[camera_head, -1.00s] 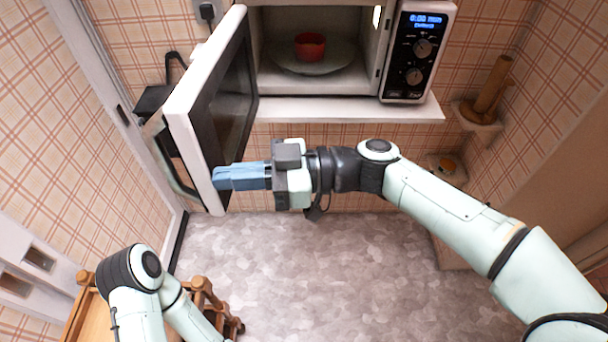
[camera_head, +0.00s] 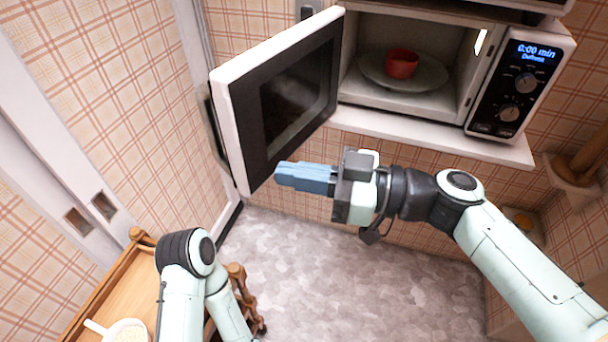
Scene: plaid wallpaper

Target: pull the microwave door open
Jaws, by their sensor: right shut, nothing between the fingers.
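The microwave (camera_head: 420,108) stands on a white shelf at the upper right, with its cavity in view. Its door (camera_head: 235,135) is swung wide open to the left, with the dark inner window facing right. My right gripper (camera_head: 280,174) is shut and empty, pointing left, near the lower edge of the door's inner side. I cannot tell whether its tips touch the door. My left arm (camera_head: 188,262) is at the lower left; its gripper is out of view.
A wooden cart (camera_head: 95,305) with a white bowl (camera_head: 125,331) stands at the lower left. The microwave's shelf (camera_head: 430,137) juts out below it. Wooden items (camera_head: 583,165) are on the right wall. The grey floor (camera_head: 345,275) in the middle is clear.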

